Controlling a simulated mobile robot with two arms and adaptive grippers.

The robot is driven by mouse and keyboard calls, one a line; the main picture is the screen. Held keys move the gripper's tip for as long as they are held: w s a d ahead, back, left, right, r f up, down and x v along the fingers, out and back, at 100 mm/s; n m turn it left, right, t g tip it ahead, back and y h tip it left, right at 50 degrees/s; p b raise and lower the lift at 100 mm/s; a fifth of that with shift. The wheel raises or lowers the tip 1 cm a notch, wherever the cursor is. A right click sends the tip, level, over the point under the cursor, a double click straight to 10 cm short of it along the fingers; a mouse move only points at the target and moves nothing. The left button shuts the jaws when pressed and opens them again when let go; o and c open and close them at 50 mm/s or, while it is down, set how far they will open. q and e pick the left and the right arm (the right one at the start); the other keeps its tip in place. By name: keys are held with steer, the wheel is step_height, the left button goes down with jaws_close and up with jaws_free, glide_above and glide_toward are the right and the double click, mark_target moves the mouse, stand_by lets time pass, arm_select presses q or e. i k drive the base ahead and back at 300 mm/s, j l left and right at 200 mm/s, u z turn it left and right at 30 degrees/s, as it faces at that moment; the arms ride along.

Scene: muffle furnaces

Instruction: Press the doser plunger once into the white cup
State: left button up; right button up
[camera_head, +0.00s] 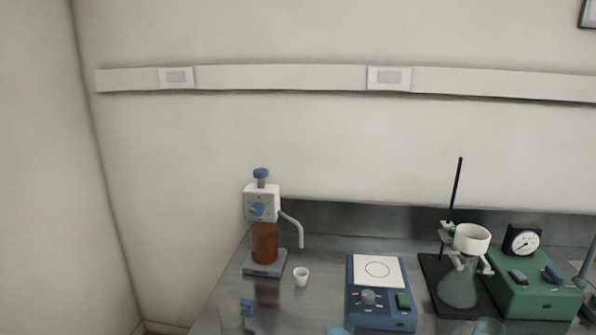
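The doser (262,204) stands at the left end of the bench, a white head on a brown bottle (264,243) set on a grey base. Its plunger (261,174) has a blue cap and sticks up from the top of the head. A blue knob is on the head's front. The spout (292,223) curves out to the right and points down. The small white cup (301,277) stands upright on the bench below the spout tip, apart from it; I cannot tell if it is exactly under it. Neither gripper is in view.
A blue stirrer with a white top plate (352,290) stands right of the cup. Farther right are a flask (459,286) with a white funnel (472,239), a black stand rod (456,185) and a green pump (535,287) with a gauge. Blurred glassware stands at the front edge.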

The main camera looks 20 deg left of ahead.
mark_target(261, 174)
steer(key=i+j, duration=0.15)
steer(key=i, duration=0.25)
steer(key=i+j, duration=0.2)
steer(key=i, duration=0.25)
steer(key=u, duration=1.2)
